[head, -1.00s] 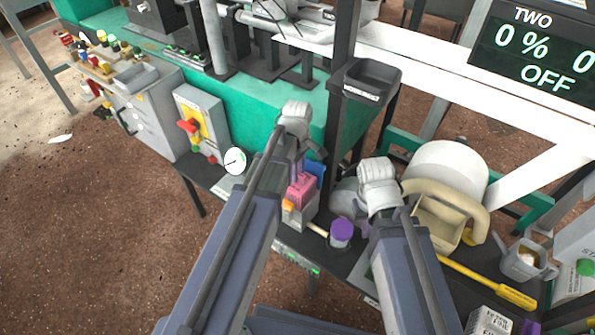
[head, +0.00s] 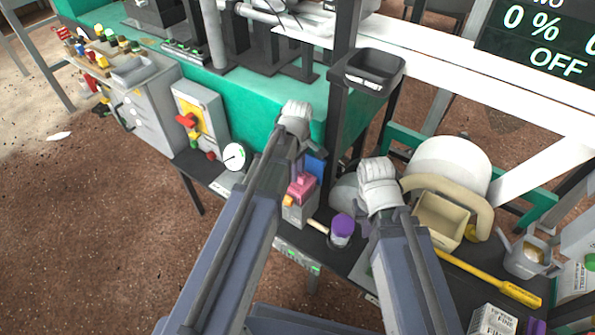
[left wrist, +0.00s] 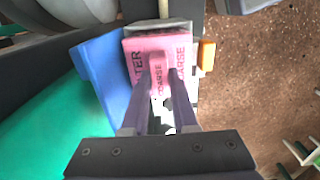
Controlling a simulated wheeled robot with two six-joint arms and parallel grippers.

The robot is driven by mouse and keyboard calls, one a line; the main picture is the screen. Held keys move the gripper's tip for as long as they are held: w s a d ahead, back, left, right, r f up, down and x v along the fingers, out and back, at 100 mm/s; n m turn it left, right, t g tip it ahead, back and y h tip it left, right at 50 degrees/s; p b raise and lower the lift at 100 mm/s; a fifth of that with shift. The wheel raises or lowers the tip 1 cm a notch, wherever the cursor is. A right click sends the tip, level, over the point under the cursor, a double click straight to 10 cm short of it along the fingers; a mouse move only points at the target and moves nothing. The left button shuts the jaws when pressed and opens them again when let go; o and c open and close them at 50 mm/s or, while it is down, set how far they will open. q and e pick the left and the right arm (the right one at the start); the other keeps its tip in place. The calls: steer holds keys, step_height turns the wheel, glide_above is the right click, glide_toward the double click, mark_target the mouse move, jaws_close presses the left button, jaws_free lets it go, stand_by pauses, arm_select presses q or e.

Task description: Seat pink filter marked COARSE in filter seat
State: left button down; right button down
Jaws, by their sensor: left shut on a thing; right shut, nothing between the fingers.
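The pink filter (left wrist: 180,55), marked COARSE, fills the top middle of the left wrist view; it also shows in the head view (head: 302,187). My left gripper (left wrist: 158,85) is shut on its raised pink tab, one finger on each side. In the head view my left gripper (head: 299,168) is over a grey box (head: 298,214) with an orange piece (head: 288,201) on its side. The pink filter is at the top of this box; its lower part is hidden, so I cannot tell how deep it sits. My right gripper (head: 378,190) is shut and empty, apart to the right.
A blue piece (left wrist: 103,75) stands close beside the pink filter. A purple-lidded jar (head: 342,230), a beige bin (head: 440,220) and a yellow-handled tool (head: 490,278) lie to the right. A white dial (head: 234,156) and a grey switch box (head: 200,115) are to the left.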

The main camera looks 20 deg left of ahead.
arm_select(q)
steer(key=shift+f+b, duration=4.6)
steer(key=c, duration=0.6)
jaws_free()
steer(key=shift+r, duration=0.15)
steer(key=shift+r+p, duration=2.7)
steer(key=shift+p, duration=0.15)
step_height(320, 180, up, 8)
steer(key=p, duration=0.8)
steer(key=shift+f, duration=0.1)
